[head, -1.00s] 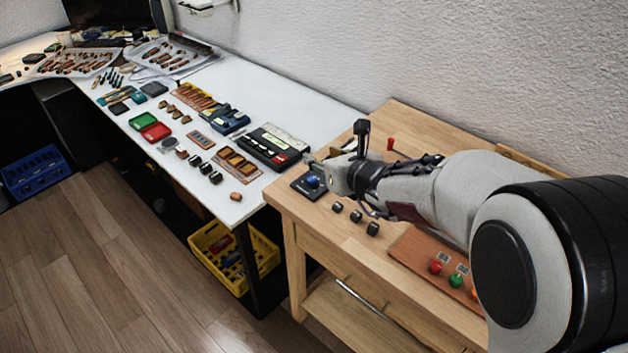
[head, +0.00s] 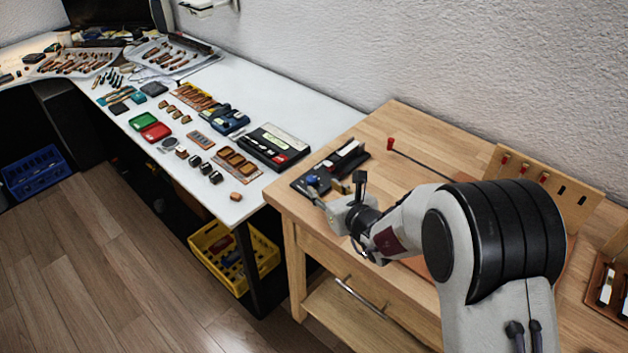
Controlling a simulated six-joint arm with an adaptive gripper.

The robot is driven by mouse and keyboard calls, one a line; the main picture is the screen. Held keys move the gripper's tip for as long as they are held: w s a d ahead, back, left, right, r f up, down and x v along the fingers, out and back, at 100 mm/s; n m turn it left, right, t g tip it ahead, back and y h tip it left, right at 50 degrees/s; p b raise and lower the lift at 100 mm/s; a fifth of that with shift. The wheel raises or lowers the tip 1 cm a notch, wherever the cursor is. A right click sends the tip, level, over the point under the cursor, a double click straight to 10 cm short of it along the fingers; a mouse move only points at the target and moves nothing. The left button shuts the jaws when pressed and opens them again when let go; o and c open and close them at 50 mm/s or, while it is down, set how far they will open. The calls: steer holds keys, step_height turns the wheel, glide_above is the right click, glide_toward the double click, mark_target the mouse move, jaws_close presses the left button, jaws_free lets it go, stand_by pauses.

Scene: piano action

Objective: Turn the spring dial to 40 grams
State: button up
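A black device (head: 347,160) with white parts along its top lies at the left end of the wooden bench. A blue knob (head: 312,181), which looks like the spring dial, sits at its near left corner. Its scale and setting are too small to read. My gripper (head: 318,196) comes in from the right, with its fingers pointing left and its tip just below the blue knob in the picture. I cannot tell if the fingertips touch the knob, or if they are apart or closed.
The wooden bench (head: 420,140) is clear behind my arm, apart from a thin dark rod with a red end (head: 390,143). A wooden rack (head: 575,190) with red-topped pieces stands at the back right. A white table (head: 300,105) with several tools and boxes adjoins on the left.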

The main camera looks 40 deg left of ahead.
mark_target(312, 180)
steer(key=shift+a, duration=0.15)
steer(key=shift+x, duration=3.8)
steer(key=shift+f, duration=0.1)
jaws_close()
